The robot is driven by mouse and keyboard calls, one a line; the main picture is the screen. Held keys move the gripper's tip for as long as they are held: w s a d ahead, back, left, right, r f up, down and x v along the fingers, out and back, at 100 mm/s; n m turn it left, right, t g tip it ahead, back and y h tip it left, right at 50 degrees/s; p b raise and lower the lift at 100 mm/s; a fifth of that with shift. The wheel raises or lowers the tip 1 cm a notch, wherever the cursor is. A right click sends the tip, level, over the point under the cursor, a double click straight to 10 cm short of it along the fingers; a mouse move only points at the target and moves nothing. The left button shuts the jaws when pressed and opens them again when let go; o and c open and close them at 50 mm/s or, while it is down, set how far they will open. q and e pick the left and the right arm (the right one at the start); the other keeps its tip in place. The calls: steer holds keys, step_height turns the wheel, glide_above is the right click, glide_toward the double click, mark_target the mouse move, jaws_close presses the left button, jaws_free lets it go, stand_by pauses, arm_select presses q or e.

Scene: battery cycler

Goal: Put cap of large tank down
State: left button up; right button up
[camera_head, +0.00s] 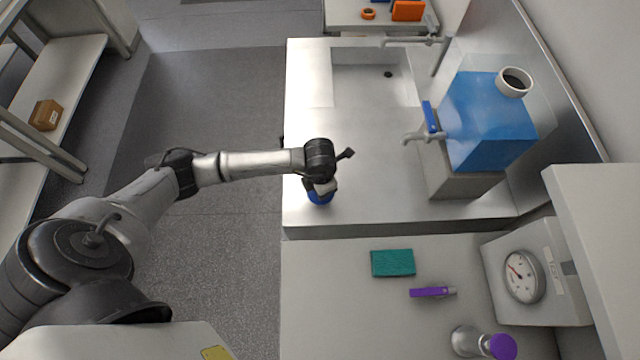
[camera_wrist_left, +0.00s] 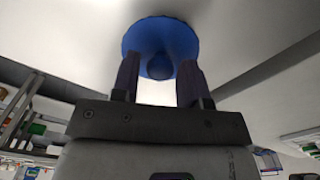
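The blue cap (camera_head: 319,197) of the large tank is under my left gripper (camera_head: 320,186), at the steel counter's left side. In the left wrist view the cap (camera_wrist_left: 160,36) is a round blue disc with a small knob. The two dark fingers of my left gripper (camera_wrist_left: 160,72) stand on either side of the knob, with narrow gaps showing. I cannot tell whether the cap touches the counter. The large tank (camera_head: 488,125) is blue, on a grey block, with its white-rimmed neck (camera_head: 515,82) uncovered. My right gripper is not in view.
The steel counter (camera_head: 370,195) is clear between the cap and the tank's tap (camera_head: 425,135). A sink (camera_head: 365,78) lies behind. In front are a green sponge (camera_head: 393,263), a purple-handled item (camera_head: 430,292), a purple-capped bottle (camera_head: 485,343) and a gauge box (camera_head: 535,280).

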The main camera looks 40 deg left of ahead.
arm_select(q)
steer(key=shift+o, duration=0.7)
steer(key=shift+r, duration=0.3)
step_height(320, 180, up, 12)
steer(key=shift+f, duration=0.15)
